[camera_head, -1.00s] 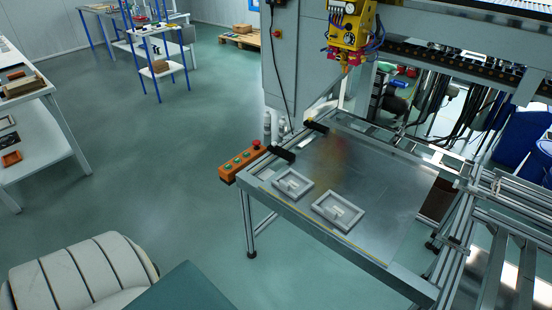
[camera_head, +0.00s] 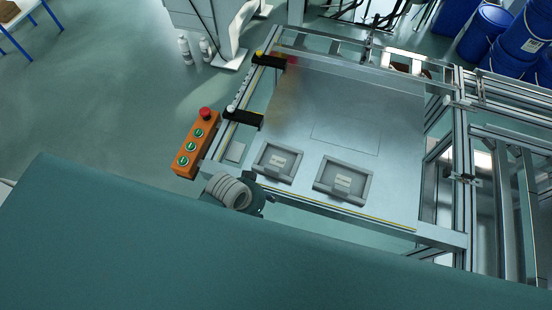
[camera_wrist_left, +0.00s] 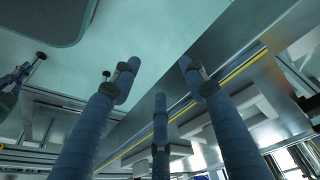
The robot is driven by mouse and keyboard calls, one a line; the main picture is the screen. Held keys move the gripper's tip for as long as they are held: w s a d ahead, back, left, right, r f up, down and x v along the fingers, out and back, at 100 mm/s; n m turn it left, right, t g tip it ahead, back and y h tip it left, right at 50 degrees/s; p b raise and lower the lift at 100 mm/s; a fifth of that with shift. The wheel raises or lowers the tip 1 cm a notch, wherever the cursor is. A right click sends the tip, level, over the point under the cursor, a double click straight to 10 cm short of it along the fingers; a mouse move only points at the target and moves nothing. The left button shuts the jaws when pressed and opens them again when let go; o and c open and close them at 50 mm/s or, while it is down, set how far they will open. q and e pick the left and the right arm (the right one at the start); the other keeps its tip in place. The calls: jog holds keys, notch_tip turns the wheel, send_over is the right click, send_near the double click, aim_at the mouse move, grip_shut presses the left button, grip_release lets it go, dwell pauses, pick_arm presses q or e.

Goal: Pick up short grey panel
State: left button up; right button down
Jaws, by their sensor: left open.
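Two grey framed panels lie flat on the metal table of the fixture. The smaller, shorter grey panel (camera_head: 277,162) is on the left, and a larger grey panel (camera_head: 343,181) is on its right, with a gap between them. My left gripper (camera_head: 266,197) is near the table's front edge, just in front of the shorter panel and apart from it. In the left wrist view, the left gripper's (camera_wrist_left: 159,77) blue fingers are spread with nothing between them. Grey blocky shapes past the fingers may be the panels, but I cannot tell which. My right gripper is not in view.
An orange button box (camera_head: 197,143) with a red stop knob is at the table's left corner. Black clamps (camera_head: 243,118) stand along the left rail. The metal tabletop (camera_head: 345,95) behind the panels is bare. Blue barrels (camera_head: 490,35) stand at the far right.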

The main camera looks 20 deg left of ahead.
pick_arm(q)
jog(key=w+d+r+m+h, duration=0.1)
jog(key=d+r+m, duration=0.15)
jog(key=r, duration=0.25)
jog(key=w+d+r+m, duration=0.1)
jog(key=d+r, duration=0.2)
jog(key=r, duration=0.2)
notch_tip(320, 180, up, 5)
jog(key=m+g+y, duration=0.3)
jog(key=m, duration=0.8)
send_over(271, 169)
jog(key=f, duration=0.3)
jog(key=f+p, duration=0.1)
jog(key=shift+s+f, duration=0.4)
jog(key=shift+w+f+p, duration=0.2)
jog(key=shift+f+p, duration=0.05)
jog(key=shift+f, duration=1.25)
jog(key=shift+w+f+p, duration=0.15)
jog(key=shift+f+p, duration=0.1)
jog(key=shift+f, duration=1.25)
grip_shut()
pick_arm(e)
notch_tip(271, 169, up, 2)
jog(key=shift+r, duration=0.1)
